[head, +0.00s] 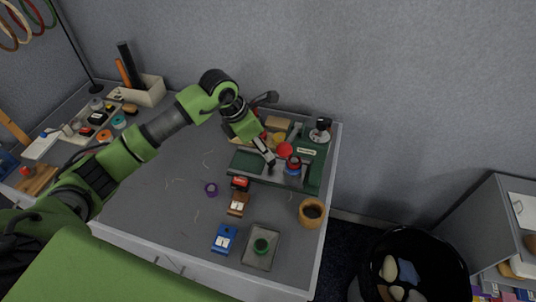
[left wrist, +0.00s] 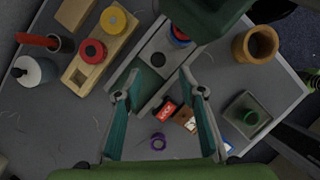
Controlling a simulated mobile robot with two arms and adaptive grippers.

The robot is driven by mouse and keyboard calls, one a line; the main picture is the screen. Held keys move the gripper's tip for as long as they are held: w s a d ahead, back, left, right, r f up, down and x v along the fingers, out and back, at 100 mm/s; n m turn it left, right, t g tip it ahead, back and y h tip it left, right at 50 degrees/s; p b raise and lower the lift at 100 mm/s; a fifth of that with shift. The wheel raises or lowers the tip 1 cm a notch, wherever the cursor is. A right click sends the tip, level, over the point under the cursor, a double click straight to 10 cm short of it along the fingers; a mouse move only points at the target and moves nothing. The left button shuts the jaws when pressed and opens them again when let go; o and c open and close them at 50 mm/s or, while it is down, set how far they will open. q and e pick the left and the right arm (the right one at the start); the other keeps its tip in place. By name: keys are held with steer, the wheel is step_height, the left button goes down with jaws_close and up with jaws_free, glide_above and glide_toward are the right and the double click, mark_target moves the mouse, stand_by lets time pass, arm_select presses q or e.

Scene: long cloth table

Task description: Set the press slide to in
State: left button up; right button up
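The press (head: 312,178) is a green-based machine at the right end of the table in the head view. Its grey slide runs along a green-edged rail, which shows in the left wrist view (left wrist: 139,84) as a long track with a dark round spot. A red-and-blue round piece (head: 293,163) sits at the rail's right part; it also shows in the left wrist view (left wrist: 180,35), partly hidden by my gripper body. My left gripper (head: 269,160) is above the rail's left part. In the left wrist view (left wrist: 160,93) its two teal fingers are apart, with nothing between them.
A red box (head: 240,183), a brown-and-white block (head: 237,204), a purple ring (head: 211,189) and a blue block (head: 225,239) lie in front. A wooden cup (head: 311,212) and grey tray (head: 259,262) stand near the right edge. The table's middle is mostly clear.

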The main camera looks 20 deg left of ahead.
arm_select(q)
steer(key=v, duration=0.4)
steer(key=shift+r, duration=0.1)
stand_by(0.4)
